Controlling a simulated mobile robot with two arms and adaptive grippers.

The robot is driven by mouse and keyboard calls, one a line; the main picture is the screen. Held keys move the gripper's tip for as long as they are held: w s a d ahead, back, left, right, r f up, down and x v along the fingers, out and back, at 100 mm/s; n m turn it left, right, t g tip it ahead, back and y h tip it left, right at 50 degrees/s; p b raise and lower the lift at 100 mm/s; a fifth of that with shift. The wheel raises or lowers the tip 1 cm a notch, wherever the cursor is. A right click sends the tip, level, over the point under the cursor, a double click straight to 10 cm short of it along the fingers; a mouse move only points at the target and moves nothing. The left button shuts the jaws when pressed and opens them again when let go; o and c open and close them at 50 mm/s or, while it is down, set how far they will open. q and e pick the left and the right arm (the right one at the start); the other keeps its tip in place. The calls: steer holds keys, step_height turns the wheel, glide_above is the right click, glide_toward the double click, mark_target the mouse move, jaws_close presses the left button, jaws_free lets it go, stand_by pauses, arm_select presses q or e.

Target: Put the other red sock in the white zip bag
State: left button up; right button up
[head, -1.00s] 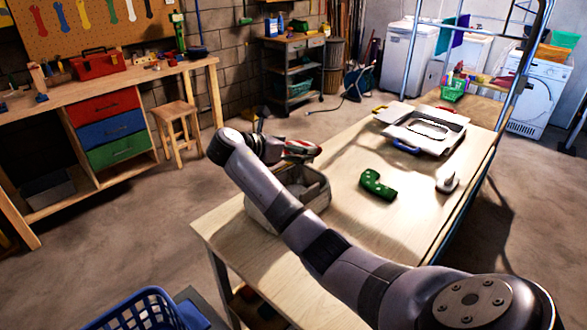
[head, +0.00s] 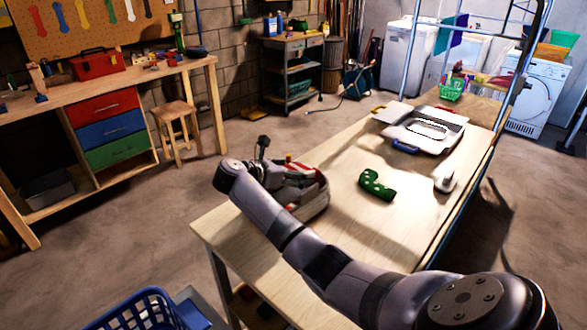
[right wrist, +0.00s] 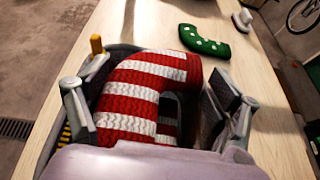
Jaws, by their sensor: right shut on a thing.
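My right gripper (head: 286,173) is shut on a red-and-white striped sock (right wrist: 142,92), whose curved part fills the space between the fingers in the right wrist view. In the head view, a little of the red sock (head: 299,167) shows past the gripper. Below the sock, a darker striped patch (right wrist: 168,118) shows. My left gripper is not in view.
A green sock with white dots (head: 376,185) lies right of the bag. A white iron-like object (head: 446,178) and a white case (head: 425,135) are farther along the table (head: 345,215). A blue basket (head: 148,310) is at the lower left.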

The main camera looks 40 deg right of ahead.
steer(key=shift+f, duration=0.4)
steer(key=o, duration=1)
steer(key=shift+r, duration=0.2)
steer(key=v, duration=0.4)
steer(key=b+v, duration=0.1)
steer(key=v, duration=0.7)
steer(key=shift+a+r+b, duration=0.1)
steer(key=shift+r+b, duration=0.25)
steer(key=shift+r, duration=0.05)
